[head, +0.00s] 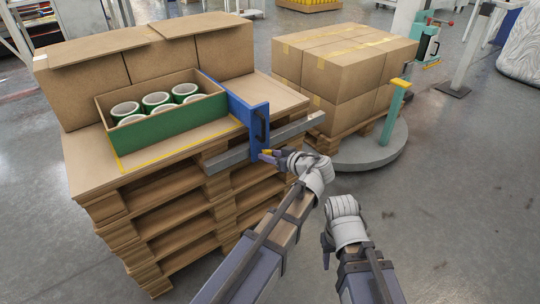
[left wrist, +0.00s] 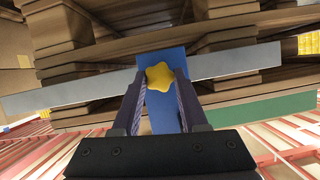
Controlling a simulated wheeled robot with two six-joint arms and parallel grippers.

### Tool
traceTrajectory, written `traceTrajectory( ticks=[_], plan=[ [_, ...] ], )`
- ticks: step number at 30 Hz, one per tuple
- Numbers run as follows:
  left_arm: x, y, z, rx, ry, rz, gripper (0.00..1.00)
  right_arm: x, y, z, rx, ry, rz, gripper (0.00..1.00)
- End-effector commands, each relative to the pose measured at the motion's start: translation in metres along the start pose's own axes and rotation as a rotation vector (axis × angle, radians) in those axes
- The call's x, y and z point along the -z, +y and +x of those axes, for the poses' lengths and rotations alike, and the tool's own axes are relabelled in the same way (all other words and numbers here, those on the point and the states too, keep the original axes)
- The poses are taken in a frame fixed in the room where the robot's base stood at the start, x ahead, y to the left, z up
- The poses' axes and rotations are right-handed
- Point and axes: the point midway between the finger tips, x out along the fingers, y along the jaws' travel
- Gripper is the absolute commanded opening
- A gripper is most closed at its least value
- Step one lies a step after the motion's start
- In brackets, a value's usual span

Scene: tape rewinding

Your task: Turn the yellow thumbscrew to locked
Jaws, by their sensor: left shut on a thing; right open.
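The yellow thumbscrew (left wrist: 159,76) is a star-shaped knob on the blue bracket (left wrist: 160,112) in the left wrist view. My left gripper (left wrist: 160,84) has its two fingers closed on the thumbscrew from either side. In the head view the blue bracket (head: 259,125) stands at the pallet's front corner, and my left gripper (head: 268,155) reaches its lower part. Only a bit of yellow shows there, between the fingers. My right gripper (head: 328,243) is open and empty, low in the head view and apart from the pallet. I cannot tell the thumbscrew's lock state.
A grey metal bar (head: 234,156) runs across the bracket along the pallet stack (head: 170,235). A green-fronted box (head: 175,129) holds several tape rolls (head: 157,101). Stacked cartons (head: 335,75) stand on a round grey turntable (head: 368,154) at the right. The floor at the right is clear.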

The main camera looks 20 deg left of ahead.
Motion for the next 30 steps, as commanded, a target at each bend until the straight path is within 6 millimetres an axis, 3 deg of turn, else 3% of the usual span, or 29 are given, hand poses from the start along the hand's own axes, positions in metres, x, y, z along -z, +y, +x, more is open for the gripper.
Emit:
traceTrajectory(
  ticks=[1,8,20,30],
  plan=[
    [0.0000,-0.0001,0.0001,0.000,0.000,0.000,0.26,0.0000,0.0000,0.0000,0.000,0.000,0.000,0.47],
    [0.0000,-0.0001,0.0002,0.000,0.000,0.000,0.00,0.0000,0.0000,0.0000,0.000,0.000,0.000,0.47],
    [-0.0006,0.0014,0.0005,0.015,0.001,0.038,0.00,0.0001,-0.0001,0.0014,0.000,0.000,0.000,0.47],
    [-0.0028,0.0051,0.0018,0.110,0.000,0.264,0.00,0.0006,-0.0010,0.0097,0.000,0.000,0.002,0.47]
  ],
)
